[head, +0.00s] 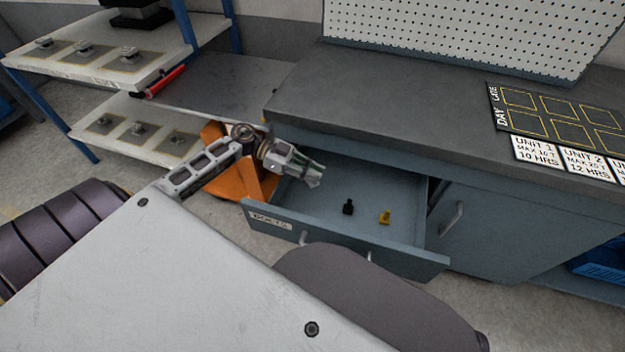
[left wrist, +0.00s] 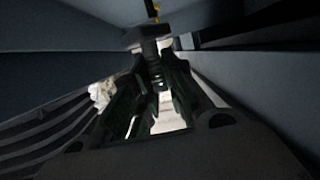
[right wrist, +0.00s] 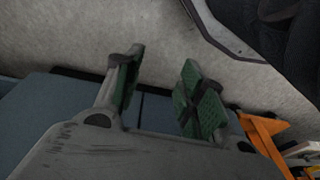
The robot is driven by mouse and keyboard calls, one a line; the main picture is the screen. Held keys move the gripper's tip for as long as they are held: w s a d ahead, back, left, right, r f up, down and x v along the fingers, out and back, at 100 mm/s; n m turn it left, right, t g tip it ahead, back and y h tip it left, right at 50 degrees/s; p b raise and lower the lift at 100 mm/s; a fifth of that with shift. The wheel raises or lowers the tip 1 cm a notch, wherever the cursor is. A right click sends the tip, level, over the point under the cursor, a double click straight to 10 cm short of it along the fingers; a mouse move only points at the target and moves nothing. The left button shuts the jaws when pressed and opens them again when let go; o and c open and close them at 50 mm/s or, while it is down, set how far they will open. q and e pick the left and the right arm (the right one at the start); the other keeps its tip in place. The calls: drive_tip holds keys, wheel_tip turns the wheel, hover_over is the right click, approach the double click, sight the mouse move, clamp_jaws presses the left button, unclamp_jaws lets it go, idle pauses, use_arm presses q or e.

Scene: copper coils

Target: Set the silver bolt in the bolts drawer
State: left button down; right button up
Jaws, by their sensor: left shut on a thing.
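The bolts drawer (head: 262,222) stands pulled out under the grey workbench, with a label on its front. My left gripper (head: 317,178) is over the left part of the open drawer. In the left wrist view its green-padded fingers (left wrist: 157,85) are shut on the silver bolt (left wrist: 148,34), which looks dark grey in shadow. The bolt's head points away from the gripper; its shank is partly hidden by the fingers. In the head view the bolt is hard to make out. My right gripper (right wrist: 162,85) is open and empty, away from the drawer.
A black bolt (head: 348,207) and a yellow bolt (head: 385,217) stand on the drawer floor, with bare floor around them. A cabinet door (head: 510,215) is on the right. Shelves (head: 110,60) stand at the left.

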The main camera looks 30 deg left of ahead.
use_arm(q)
drive_tip(key=shift+f, duration=0.4)
wheel_tip(320, 180, down, 2)
drive_tip(key=shift+f+b, duration=0.25)
drive_tip(key=shift+b, duration=0.3)
drive_tip(key=shift+f, duration=0.25)
use_arm(e)
drive_tip(key=shift+s+a+r, duration=0.1)
drive_tip(key=shift+a+r, duration=0.1)
drive_tip(key=shift+r, duration=0.45)
use_arm(q)
drive_tip(key=shift+f, duration=0.15)
drive_tip(key=shift+f, duration=0.3)
use_arm(e)
drive_tip(key=shift+w+r, duration=0.15)
drive_tip(key=shift+w, duration=0.4)
use_arm(q)
drive_tip(key=c, duration=1.5)
unclamp_jaws()
use_arm(e)
drive_tip(key=shift+s+f, duration=0.3)
drive_tip(key=shift+s, duration=0.25)
